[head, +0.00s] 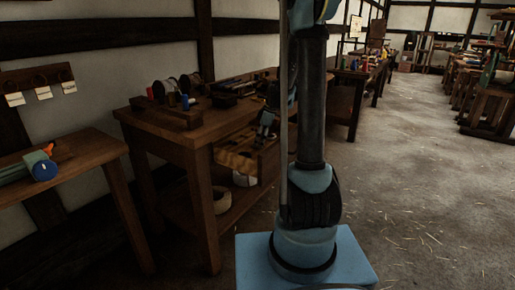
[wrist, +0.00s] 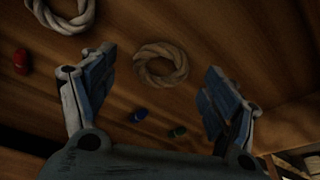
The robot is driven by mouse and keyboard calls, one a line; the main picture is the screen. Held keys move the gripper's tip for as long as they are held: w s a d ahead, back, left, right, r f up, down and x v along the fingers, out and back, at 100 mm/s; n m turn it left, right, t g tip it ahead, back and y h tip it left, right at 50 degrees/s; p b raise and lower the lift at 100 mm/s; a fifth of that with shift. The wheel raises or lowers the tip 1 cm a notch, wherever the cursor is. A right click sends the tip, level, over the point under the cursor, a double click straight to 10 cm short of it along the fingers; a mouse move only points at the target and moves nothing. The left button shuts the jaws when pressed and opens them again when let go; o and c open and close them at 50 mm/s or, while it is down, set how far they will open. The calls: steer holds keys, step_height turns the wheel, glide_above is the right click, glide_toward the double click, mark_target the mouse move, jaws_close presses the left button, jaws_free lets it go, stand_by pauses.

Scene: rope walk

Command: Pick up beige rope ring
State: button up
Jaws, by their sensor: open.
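In the wrist view a beige rope ring (wrist: 160,64) lies flat on a brown wooden surface, framed between the fingertips of my gripper (wrist: 162,62). The fingers are wide apart and empty, and the ring touches neither in the picture. A second, paler rope ring (wrist: 66,20) lies at the upper left, cut off by the frame edge. In the head view my gripper (head: 265,122) is over an open drawer (head: 238,160) of the workbench, partly hidden by my arm.
The workbench (head: 180,150) carries tools and spools. A coil (head: 217,202) sits on its lower shelf. A side table (head: 80,165) stands left; open floor (head: 410,190) lies right.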

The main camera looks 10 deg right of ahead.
steer(key=shift+a+f, duration=0.15)
steer(key=shift+f, duration=0.4)
steer(key=c, duration=0.8)
steer(key=shift+c, duration=0.2)
step_height(320, 180, up, 18)
steer(key=shift+r, duration=0.15)
